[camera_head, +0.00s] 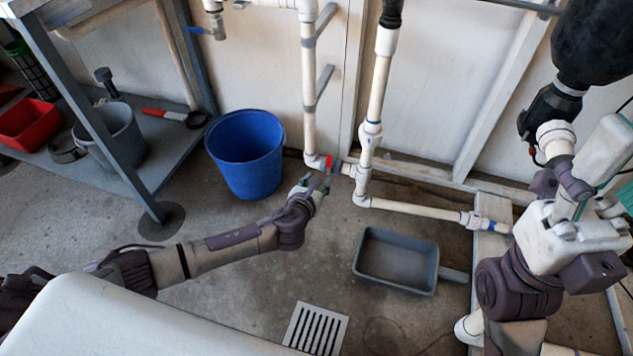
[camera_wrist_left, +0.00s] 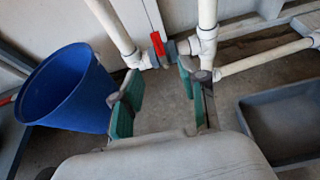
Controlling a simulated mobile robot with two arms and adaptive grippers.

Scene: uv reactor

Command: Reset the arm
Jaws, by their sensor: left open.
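My left arm reaches in from the left, and its gripper (camera_head: 318,181) is just in front of the low white pipes. In the left wrist view the two green-padded fingers of this gripper (camera_wrist_left: 162,98) stand apart with bare floor between them. A small valve with a red handle (camera_head: 328,162) sits on the pipe just beyond the fingertips. The red handle also shows in the left wrist view (camera_wrist_left: 158,44), and nothing is gripped. My right arm (camera_head: 505,288) is folded up at the right. I cannot make out its fingers there.
A blue bucket (camera_head: 247,160) stands left of the left gripper. A grey tray (camera_head: 429,252) lies on the floor at right. White pipes (camera_head: 372,132) rise behind. A metal shelf (camera_head: 182,158) is at left, and a floor drain (camera_head: 316,328) in front. Floor around the drain is clear.

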